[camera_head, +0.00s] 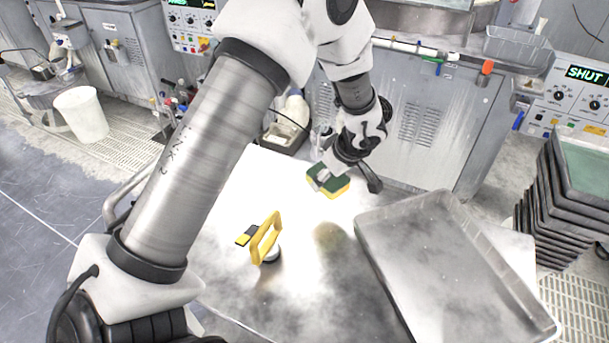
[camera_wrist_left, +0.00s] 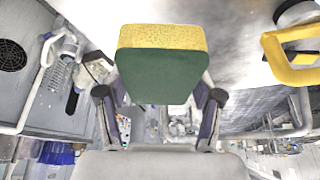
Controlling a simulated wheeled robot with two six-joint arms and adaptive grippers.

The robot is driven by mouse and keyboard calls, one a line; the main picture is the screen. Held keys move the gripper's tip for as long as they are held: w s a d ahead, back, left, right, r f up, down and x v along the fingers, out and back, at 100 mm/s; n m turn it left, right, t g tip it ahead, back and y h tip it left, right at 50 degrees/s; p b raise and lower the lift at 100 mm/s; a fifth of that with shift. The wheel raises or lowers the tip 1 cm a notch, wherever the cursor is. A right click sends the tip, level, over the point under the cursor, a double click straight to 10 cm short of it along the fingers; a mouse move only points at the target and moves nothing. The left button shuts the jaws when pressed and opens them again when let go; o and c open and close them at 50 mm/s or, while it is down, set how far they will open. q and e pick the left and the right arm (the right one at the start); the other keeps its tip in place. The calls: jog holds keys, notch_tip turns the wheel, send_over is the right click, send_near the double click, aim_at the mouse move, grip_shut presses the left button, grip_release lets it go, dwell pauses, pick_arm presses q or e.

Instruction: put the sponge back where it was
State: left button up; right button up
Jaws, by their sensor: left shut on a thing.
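The sponge (camera_head: 328,185), yellow with a dark green side, is above the far part of the metal table (camera_head: 330,285) in the head view. My left gripper (camera_head: 333,177) is shut on it. In the left wrist view the sponge (camera_wrist_left: 160,72) sits between the two fingers of my left gripper (camera_wrist_left: 160,105), with its green face toward the camera and its yellow layer along the top. The exact gap between sponge and table is hard to tell. My right gripper is not in view.
A yellow-handled tool (camera_head: 264,240) stands on the table left of centre; its handle also shows in the left wrist view (camera_wrist_left: 278,62). A large grey tray (camera_head: 372,262) covers the table's right side. Stacked dark trays (camera_head: 560,215) stand at the far right. Grey machine cabinets (camera_head: 425,125) line the back.

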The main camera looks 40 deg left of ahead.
aim_at(342, 185)
pick_arm(q)
notch_tip(342, 185, down, 10)
jog(key=shift+r+b, duration=0.25)
jog(key=shift+b, duration=0.15)
jog(key=shift+f, duration=0.1)
jog(key=o, duration=1.1)
jog(key=p+v, duration=0.1)
jog(key=v, duration=1.1)
jog(key=shift+p, duration=0.4)
